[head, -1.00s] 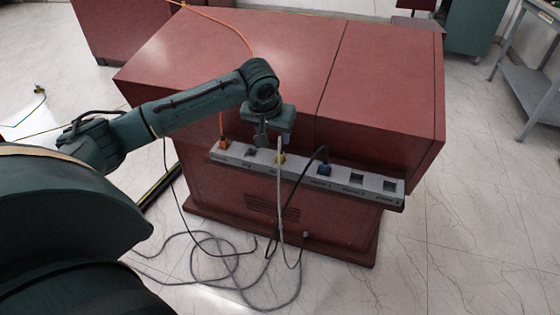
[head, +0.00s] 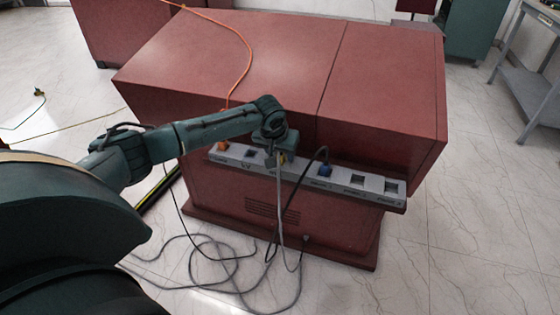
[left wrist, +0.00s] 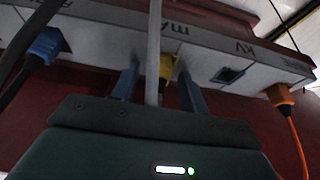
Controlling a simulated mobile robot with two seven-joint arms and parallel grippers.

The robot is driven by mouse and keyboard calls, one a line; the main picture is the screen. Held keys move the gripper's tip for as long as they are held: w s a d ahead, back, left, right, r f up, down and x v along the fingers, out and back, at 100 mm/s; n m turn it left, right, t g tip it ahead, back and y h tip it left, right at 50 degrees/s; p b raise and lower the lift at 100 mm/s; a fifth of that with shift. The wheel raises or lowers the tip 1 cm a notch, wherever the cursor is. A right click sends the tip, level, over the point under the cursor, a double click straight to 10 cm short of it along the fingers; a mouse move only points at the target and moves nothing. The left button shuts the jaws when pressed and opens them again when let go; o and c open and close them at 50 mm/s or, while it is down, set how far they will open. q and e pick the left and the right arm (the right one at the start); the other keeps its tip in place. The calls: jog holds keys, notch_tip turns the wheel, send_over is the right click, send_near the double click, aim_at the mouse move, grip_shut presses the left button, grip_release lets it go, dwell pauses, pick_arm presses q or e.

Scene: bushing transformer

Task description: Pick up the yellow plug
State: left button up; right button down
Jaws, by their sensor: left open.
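The yellow plug (left wrist: 167,66) sits in a socket of the grey outlet strip (head: 343,187), with a grey cable hanging from it. In the head view the yellow plug (head: 284,158) is mostly hidden by my left gripper (head: 276,160). In the left wrist view my left gripper (left wrist: 158,88) is open, its two blue fingers on either side of the plug with gaps visible. The grey cable passes in front of the plug there. I cannot tell how deep the fingers reach. My right gripper is out of view.
An orange plug (head: 222,146) is left of the yellow one and a blue plug (head: 325,170) is to its right, both in the same strip. An empty socket (left wrist: 228,76) lies between yellow and orange. The red cabinet (head: 390,90) stands behind. Loose cables lie on the floor.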

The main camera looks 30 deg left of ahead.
pick_arm(q)
jog(key=shift+c, duration=0.3)
grip_shut()
